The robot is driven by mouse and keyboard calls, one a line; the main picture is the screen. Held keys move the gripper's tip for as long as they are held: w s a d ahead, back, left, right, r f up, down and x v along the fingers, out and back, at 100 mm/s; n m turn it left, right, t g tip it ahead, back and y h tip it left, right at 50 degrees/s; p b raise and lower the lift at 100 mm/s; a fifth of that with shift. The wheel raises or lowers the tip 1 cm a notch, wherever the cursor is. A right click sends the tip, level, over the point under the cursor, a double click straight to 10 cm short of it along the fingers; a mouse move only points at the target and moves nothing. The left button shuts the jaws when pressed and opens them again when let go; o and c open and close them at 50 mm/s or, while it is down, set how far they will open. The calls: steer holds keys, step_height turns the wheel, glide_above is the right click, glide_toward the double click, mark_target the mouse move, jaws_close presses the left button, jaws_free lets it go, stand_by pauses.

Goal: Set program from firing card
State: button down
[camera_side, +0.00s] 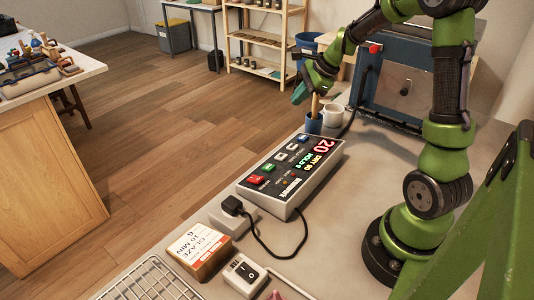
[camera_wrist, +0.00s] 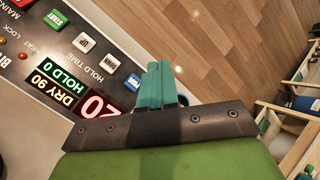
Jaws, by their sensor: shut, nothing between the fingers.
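The control box (camera_side: 318,176) lies on the bench in the side view, its panel facing up. Its displays read 20 in red, DRY 90 in yellow and HOLD 0 in green. A green START button (camera_wrist: 57,19), white UP button (camera_wrist: 83,42), white DOWN button (camera_wrist: 109,65) and blue button (camera_wrist: 133,83) show in the wrist view. The firing card (camera_side: 200,247) stands near the front; I read GLAZE and 10 MIN, with what looks like a 6 below. My gripper (camera_side: 299,96) is shut and empty, above and beyond the box's far end; its teal fingertips (camera_wrist: 159,69) also show.
A blue cup (camera_side: 313,125) and a white mug (camera_side: 333,115) stand just past the box. A black plug and cable (camera_side: 262,237), a rocker switch (camera_side: 246,272) and a wire rack (camera_side: 150,280) lie in front. A blue kiln-like unit (camera_side: 393,85) stands behind.

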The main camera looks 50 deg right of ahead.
mark_target(302, 137)
steer(key=shift+a+f, duration=0.1)
stand_by(0.3)
steer(key=shift+s+f, duration=0.35)
steer(key=shift+f, duration=1.05)
steer(key=shift+s+f, duration=0.4)
steer(key=shift+f, duration=1)
steer(key=shift+s+f, duration=0.35)
steer(key=shift+f, duration=1.05)
steer(key=shift+s+f, duration=0.1)
steer(key=shift+f, duration=0.3)
steer(key=shift+s+f, duration=0.1)
steer(key=shift+f, duration=0.3)
steer(key=shift+w+r, duration=0.2)
steer(key=shift+r, duration=0.6)
steer(key=shift+r, duration=0.1)
steer(key=shift+w+r, duration=0.2)
steer(key=shift+r, duration=0.6)
steer(key=shift+w+r, duration=0.2)
steer(key=shift+r, duration=0.55)
steer(key=shift+w+r, duration=0.2)
steer(key=shift+r, duration=0.6)
